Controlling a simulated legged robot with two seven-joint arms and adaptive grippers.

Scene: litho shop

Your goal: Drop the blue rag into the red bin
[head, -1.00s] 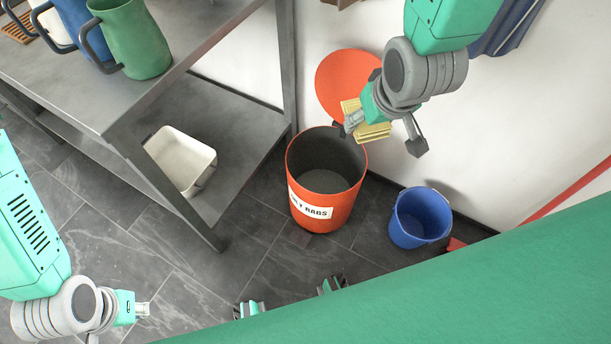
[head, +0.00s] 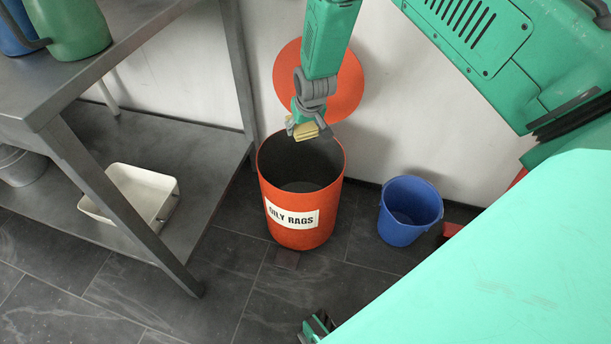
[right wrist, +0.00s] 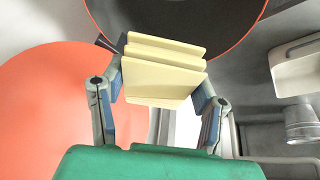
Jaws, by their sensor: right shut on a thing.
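The red bin (head: 300,236), orange-red with an "OILY RAGS" label, stands open on the floor; its rim and dark inside also show at the top of the right wrist view (right wrist: 170,12). My right gripper (head: 304,133) is shut on a folded pale yellow cloth (right wrist: 160,82), above the far side of the bin's opening. The cloth is seen between both fingers in the right wrist view and looks clear of the bin. No blue rag is visible.
A round orange-red lid (head: 345,85) leans on the wall behind the bin. A blue bucket (head: 408,215) stands to the right. A metal bench (head: 180,150) at left holds a white tray (head: 145,190) on its lower shelf. Floor in front is clear.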

